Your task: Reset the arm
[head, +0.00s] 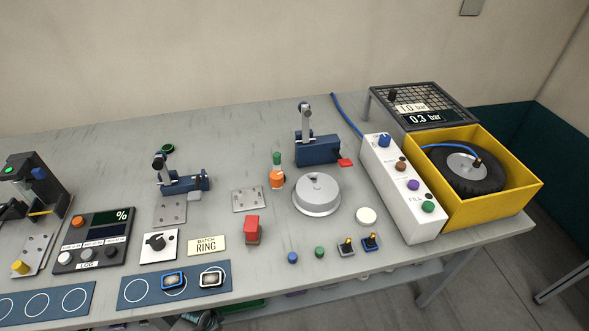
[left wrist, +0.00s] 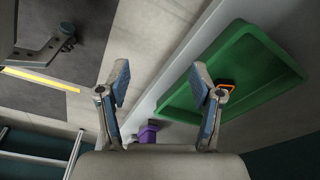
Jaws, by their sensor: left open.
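My left gripper (left wrist: 160,78) shows only in the left wrist view. Its two fingers stand wide apart with nothing between them. Beyond the fingers are the grey floor and a green tray (left wrist: 270,52), with the right finger overlapping the tray in the picture. A small orange-edged item (left wrist: 226,87) is in the tray, partly behind the right finger. Neither gripper shows in the head view. My right gripper is not in view.
The grey workbench (head: 110,150) holds two blue clamps (head: 318,149) (head: 182,186), a round metal disc (head: 317,192), a white control box (head: 400,185), and a yellow bin (head: 490,212) with a tyre (head: 466,178). The bench's back left is clear. A purple item (left wrist: 148,133) shows below the gripper.

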